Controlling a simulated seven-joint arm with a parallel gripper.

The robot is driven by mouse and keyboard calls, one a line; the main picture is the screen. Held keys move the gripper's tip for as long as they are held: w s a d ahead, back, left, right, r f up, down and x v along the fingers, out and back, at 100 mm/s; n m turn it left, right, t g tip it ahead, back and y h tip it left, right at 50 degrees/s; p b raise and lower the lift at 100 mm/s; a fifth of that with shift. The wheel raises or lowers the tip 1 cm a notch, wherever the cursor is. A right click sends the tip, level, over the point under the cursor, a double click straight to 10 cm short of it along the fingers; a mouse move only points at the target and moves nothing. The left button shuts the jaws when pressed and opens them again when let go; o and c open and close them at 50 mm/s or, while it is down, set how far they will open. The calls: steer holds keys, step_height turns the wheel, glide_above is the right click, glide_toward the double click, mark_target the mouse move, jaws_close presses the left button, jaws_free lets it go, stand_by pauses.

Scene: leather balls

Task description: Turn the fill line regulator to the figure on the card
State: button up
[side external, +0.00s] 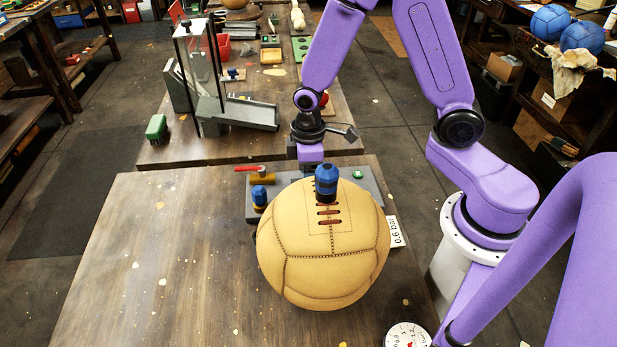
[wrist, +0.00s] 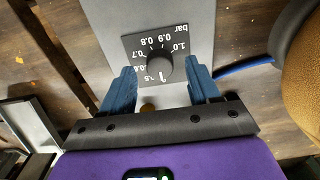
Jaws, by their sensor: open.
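The fill line regulator is a dark round knob (wrist: 159,66) on a black dial plate marked in bar, upside down in the wrist view. Its white mark points to the lower edge of the dial, close to a partly hidden figure ending in .5. My gripper (wrist: 162,84) is open, with one blue finger on each side near the knob and a gap to it. In the side view the dial and fingertips cannot be made out; the ball hides part of that area. The card (side external: 396,231) reads 0.6 bar and stands right of the tan leather ball (side external: 325,262).
A grey panel (side external: 374,186) behind carries a red-handled valve (side external: 254,169) and a green button (side external: 357,174). A gauge (side external: 407,337) lies at the front edge. The table's left side is clear.

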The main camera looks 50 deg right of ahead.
steer(key=shift+f, duration=0.7)
steer(key=c, duration=1)
steer(key=shift+c, duration=0.2)
